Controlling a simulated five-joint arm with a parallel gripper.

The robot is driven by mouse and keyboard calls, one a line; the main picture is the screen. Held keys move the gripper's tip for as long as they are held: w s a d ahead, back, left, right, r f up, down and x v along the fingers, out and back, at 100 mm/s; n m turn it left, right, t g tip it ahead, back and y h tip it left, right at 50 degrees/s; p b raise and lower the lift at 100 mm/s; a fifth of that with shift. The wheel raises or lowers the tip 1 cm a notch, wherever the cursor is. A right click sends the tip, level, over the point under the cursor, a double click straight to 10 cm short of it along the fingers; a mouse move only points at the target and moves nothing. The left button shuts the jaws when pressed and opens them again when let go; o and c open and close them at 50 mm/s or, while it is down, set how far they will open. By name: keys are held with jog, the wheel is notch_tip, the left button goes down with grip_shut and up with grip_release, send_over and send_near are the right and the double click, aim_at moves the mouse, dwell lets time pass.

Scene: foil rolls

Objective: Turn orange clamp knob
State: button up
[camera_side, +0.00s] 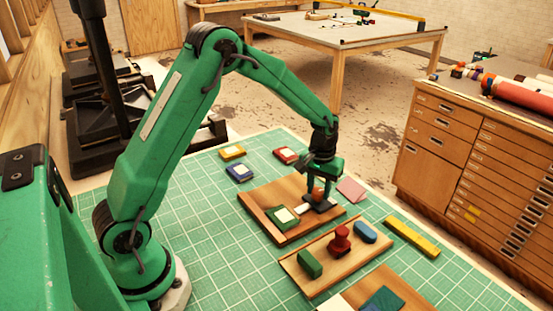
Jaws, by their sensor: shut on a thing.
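The orange clamp knob (318,193) shows small between the fingers of my gripper (318,192), which points down over it. My gripper is shut on the knob; the fingers hide part of it. Below the knob is a dark clamp base (322,205) on the right part of a brown wooden board (262,206). A green-framed block with a pale centre (283,217) sits on the same board, left of the clamp. How far the knob is turned cannot be told.
A second wooden tray (318,283) in front holds a green block (309,264), a red knobbed piece (340,240) and a blue piece (366,231). A yellow bar (411,237) lies to the right. The green mat (215,225) is clear left of the board.

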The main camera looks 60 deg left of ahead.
aim_at(319, 190)
jog(key=m, duration=0.4)
jog(key=shift+a+m, duration=0.1)
jog(key=shift+m, duration=1.8)
jog(key=o, duration=1)
notch_tip(319, 190, up, 8)
jog(key=shift+f, duration=0.25)
jog(key=shift+r, duration=0.1)
